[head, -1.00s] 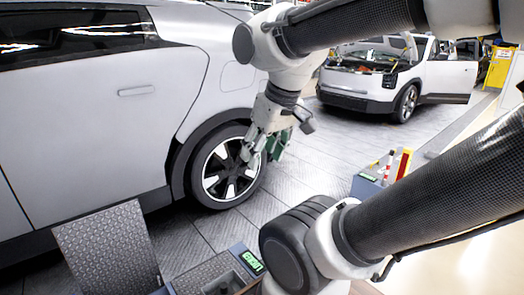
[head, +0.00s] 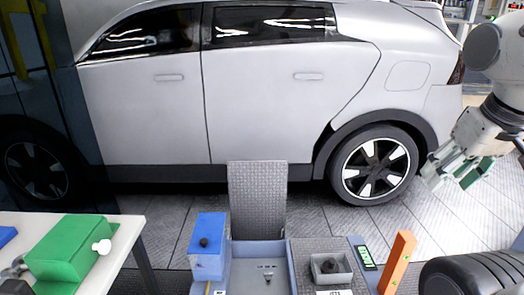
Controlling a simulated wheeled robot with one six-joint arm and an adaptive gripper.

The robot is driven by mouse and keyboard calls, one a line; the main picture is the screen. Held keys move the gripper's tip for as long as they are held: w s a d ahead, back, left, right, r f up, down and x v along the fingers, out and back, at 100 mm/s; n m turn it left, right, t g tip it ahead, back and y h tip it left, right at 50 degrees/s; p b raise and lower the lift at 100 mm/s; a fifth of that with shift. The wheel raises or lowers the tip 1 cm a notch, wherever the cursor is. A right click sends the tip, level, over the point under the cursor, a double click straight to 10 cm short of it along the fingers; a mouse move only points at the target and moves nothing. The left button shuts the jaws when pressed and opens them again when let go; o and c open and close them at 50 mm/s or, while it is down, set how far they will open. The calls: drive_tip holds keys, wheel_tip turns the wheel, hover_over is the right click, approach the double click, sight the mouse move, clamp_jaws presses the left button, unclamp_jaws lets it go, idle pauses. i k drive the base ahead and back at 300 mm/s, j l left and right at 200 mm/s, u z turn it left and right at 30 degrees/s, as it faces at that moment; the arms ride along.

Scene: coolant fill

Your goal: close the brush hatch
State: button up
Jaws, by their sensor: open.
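The hatch lid (head: 257,200), a grey plate with a raised tread pattern, stands upright at the back of an open blue-grey compartment (head: 240,256). A small dark and light item (head: 267,272) lies inside the compartment. I cannot read a label that names the hatch. My gripper (head: 440,178), pale with green finger pads, is at the right of the head view, in front of the car's rear wheel side. It is open and empty, well to the right of the lid and apart from it.
A blue box with a black knob (head: 208,258) stands left of the compartment. A small grey tray (head: 330,268), a green display (head: 365,257) and an orange block (head: 397,262) are to the right. A green case (head: 72,252) is on a white table (head: 128,232). A silver car (head: 270,100) fills the back.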

sight(258, 190)
drive_tip(key=k+j, duration=0.15)
drive_tip(key=k, duration=0.4)
drive_tip(key=k+j, duration=0.15)
drive_tip(key=k, duration=0.35)
drive_tip(key=k+j, duration=0.15)
drive_tip(key=k, duration=0.4)
drive_tip(key=i+j, duration=0.15)
drive_tip(key=i, duration=0.35)
drive_tip(key=i+j, duration=0.15)
drive_tip(key=i, duration=0.4)
drive_tip(key=i+j, duration=0.2)
drive_tip(key=i, duration=0.3)
drive_tip(key=i+j, duration=0.15)
drive_tip(key=i, duration=0.35)
